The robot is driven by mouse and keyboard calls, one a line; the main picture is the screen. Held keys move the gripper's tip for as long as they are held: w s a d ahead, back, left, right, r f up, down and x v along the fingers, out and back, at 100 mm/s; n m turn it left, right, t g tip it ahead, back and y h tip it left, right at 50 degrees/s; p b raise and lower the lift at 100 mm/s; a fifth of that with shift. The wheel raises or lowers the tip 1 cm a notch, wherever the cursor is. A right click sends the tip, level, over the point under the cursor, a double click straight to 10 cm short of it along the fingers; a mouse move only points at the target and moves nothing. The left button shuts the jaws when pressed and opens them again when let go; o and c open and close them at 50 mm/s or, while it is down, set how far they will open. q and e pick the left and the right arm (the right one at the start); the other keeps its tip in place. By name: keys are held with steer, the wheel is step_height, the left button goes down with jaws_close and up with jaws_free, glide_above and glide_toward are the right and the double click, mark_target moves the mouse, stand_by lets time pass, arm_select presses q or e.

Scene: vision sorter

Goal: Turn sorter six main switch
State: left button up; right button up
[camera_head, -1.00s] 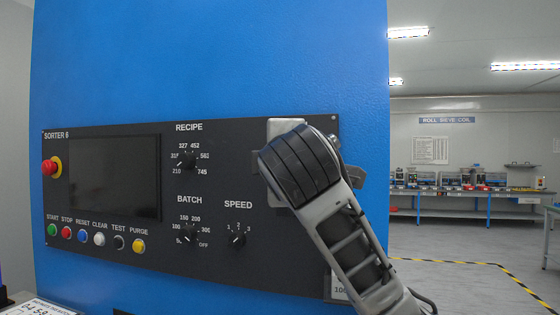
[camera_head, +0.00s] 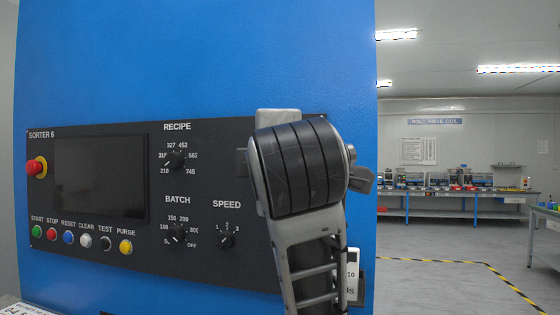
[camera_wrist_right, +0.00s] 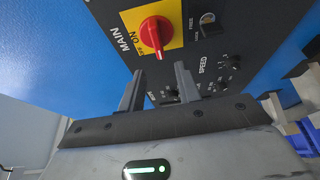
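The main switch (camera_wrist_right: 155,35) is a red rotary knob on a yellow plate, marked MAIN and ON, at the top of the right wrist view. My right gripper (camera_wrist_right: 160,84) is open and empty, its two dark fingers apart and pointing toward the panel near the knob. The fingertips appear just short of the knob in the picture; contact is not visible. In the head view my right arm covers the right end of the Sorter 6 panel (camera_head: 100,250), hiding the main switch and the fingertips. My left gripper is not in view.
The panel carries a dark screen (camera_head: 100,178), a red emergency button (camera_head: 35,168), several coloured push buttons, and RECIPE (camera_head: 174,160), BATCH (camera_head: 177,233) and SPEED (camera_head: 227,240) knobs. A workbench (camera_head: 455,193) stands far right; the floor between is clear.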

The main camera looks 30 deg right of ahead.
steer(key=v, duration=1)
steer(key=shift+d, duration=0.1)
